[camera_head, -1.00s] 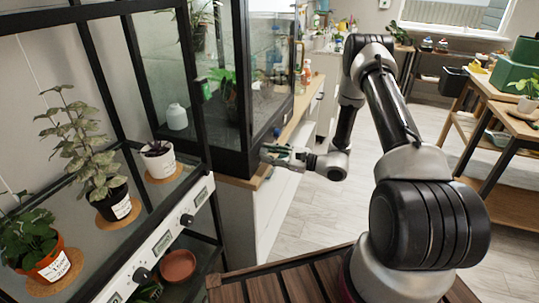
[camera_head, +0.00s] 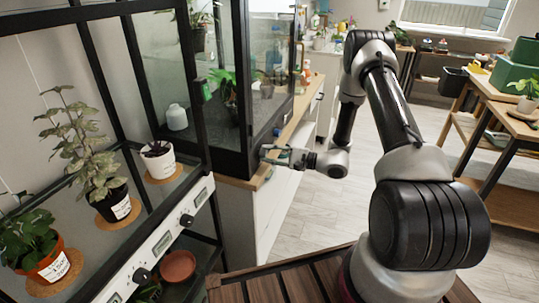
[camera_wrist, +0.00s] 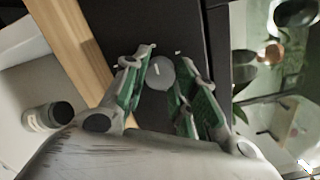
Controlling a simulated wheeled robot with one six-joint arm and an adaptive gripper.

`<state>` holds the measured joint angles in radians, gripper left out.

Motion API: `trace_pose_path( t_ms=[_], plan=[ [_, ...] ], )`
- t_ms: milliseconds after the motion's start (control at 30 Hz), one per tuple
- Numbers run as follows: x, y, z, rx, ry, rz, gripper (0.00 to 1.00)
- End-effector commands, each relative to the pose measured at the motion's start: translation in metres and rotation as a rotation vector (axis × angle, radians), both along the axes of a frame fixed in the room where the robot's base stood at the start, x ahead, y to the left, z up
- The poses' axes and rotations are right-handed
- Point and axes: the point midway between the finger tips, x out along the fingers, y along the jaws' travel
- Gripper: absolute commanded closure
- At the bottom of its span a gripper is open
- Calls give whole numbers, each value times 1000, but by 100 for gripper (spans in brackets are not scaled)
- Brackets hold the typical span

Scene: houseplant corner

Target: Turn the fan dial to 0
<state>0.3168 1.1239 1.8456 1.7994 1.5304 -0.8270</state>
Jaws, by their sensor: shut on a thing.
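The fan dial (camera_wrist: 160,76) is a round grey knob with a white pointer line, on a black panel in the middle of the wrist view. The line is close to upright in that view. My gripper (camera_wrist: 162,68) has its two green-padded fingers on either side of the dial and is shut on it. In the head view, my gripper (camera_head: 268,154) is at the lower front frame of the glass cabinet (camera_head: 235,162). The dial cannot be made out there.
A wooden ledge (camera_head: 263,176) runs under the cabinet. On the left, a plant shelf carries potted plants (camera_head: 105,192) and a white panel with black knobs (camera_head: 187,220). In the wrist view, a bottle (camera_wrist: 47,117) is at the left. The floor (camera_head: 310,215) beyond my arm is clear.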

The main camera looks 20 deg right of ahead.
Motion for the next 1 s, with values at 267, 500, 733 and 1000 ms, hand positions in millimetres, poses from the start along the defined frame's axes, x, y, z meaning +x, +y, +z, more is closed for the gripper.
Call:
trace_pose_path(
  t_ms=[267,500,733,1000],
  plan=[
    [-1,0,-3,-5,4,-1,96],
    [-1,0,-2,-3,3,0,49],
    [0,0,-1,-2,1,0,49],
    [-14,-25,0,-1,2,-4,49]
  ],
)
